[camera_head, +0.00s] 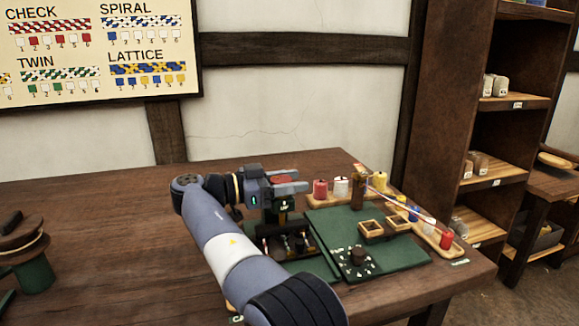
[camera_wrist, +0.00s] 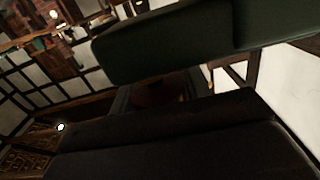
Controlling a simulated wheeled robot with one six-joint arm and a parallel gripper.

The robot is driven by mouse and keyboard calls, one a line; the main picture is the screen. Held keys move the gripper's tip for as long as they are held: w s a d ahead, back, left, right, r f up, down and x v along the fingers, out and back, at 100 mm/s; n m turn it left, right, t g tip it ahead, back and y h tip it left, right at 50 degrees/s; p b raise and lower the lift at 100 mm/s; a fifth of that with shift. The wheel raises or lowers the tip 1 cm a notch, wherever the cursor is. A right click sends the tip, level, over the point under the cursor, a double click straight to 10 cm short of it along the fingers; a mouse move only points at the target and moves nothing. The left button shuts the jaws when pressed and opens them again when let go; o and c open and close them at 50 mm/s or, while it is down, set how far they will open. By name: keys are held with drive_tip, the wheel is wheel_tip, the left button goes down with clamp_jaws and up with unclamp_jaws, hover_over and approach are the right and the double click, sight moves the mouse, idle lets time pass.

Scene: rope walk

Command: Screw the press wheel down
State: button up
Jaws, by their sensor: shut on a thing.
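The press stands on the table in the head view, with a dark frame (camera_head: 265,229) and small pale-topped pieces low inside it. Its red wheel (camera_head: 283,180) is at the top, between the fingers of my gripper (camera_head: 288,181). My gripper reaches in sideways from the left and is shut on the wheel. In the wrist view the two dark fingers of my gripper (camera_wrist: 165,90) fill much of the picture. A dim reddish part of the wheel (camera_wrist: 152,93) shows between them. My arm hides part of the press's left and front.
Right of the press is a green board (camera_head: 330,222) with a round dark disc (camera_head: 358,258) and square wooden trays (camera_head: 371,229). Coloured spools, including a red one (camera_head: 320,188), stand behind and right. A reel (camera_head: 30,255) is at far left. The table's middle left is clear.

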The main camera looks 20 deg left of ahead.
drive_tip(key=shift+r+m+g+h+b, duration=0.1)
drive_tip(key=shift+m+g+h+b, duration=0.55)
drive_tip(key=shift+g, duration=0.25)
drive_tip(key=shift+f+m+g, duration=0.25)
drive_tip(key=shift+f+g, duration=0.05)
drive_tip(key=shift+f, duration=0.05)
drive_tip(key=o, duration=0.7)
drive_tip(key=shift+d, duration=0.1)
drive_tip(key=o, duration=0.3)
drive_tip(key=shift+s+r, duration=0.1)
